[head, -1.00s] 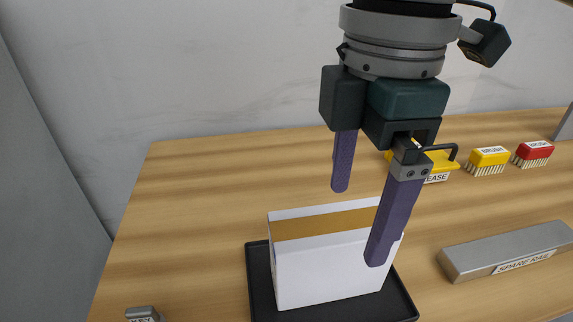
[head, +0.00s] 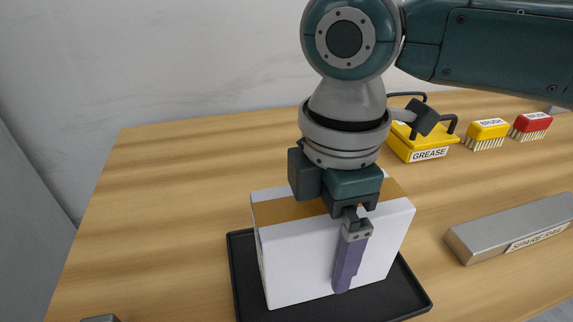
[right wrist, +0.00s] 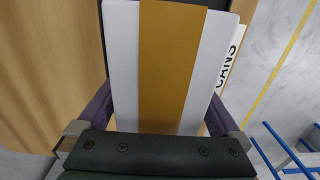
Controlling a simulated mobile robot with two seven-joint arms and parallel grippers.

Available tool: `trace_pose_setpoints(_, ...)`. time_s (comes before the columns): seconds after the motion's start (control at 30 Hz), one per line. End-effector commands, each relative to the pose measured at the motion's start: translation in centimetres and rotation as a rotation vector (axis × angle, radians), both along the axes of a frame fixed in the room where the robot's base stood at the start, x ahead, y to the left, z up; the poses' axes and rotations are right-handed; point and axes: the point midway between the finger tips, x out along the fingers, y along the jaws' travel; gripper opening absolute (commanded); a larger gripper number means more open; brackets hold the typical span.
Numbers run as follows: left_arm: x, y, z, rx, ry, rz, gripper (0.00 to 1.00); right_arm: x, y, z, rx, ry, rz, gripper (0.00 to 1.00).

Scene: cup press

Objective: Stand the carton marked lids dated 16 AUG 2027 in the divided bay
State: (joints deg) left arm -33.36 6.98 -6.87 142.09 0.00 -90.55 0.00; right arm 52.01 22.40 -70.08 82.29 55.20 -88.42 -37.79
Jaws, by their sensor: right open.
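A white carton (head: 300,262) with a tan band along its top stands upright in a black tray (head: 414,292). In the right wrist view the carton's top (right wrist: 172,60) lies between my fingers. My right gripper (head: 331,250) points down over the carton, open and straddling it. Its near purple finger is in front of the carton's near face; the far finger is hidden behind the carton. I cannot tell whether either finger touches it. No lids mark or date is readable on the faces I see. My left gripper and the divided bay are not recognisable in view.
A yellow grease box (head: 425,145), a yellow brush (head: 487,133) and a red brush (head: 532,125) stand back right. A metal spare rail (head: 510,228) lies right of the tray. A CANS label (right wrist: 230,58) shows beside the carton.

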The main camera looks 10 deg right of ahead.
Motion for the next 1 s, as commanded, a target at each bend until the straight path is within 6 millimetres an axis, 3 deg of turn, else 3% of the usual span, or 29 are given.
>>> trace_pose_setpoints(0.3,0.04,-0.19,-0.07,-0.007,-0.001,0.005,0.53,0.00,0.00,-0.66,0.000,-0.001,0.001,0.99)
trace_pose_setpoints(1.0,0.10,0.02,-0.04,0.001,-0.003,-0.001,0.53,0.01,-0.01,-0.60,0.000,-0.001,0.001,0.20)
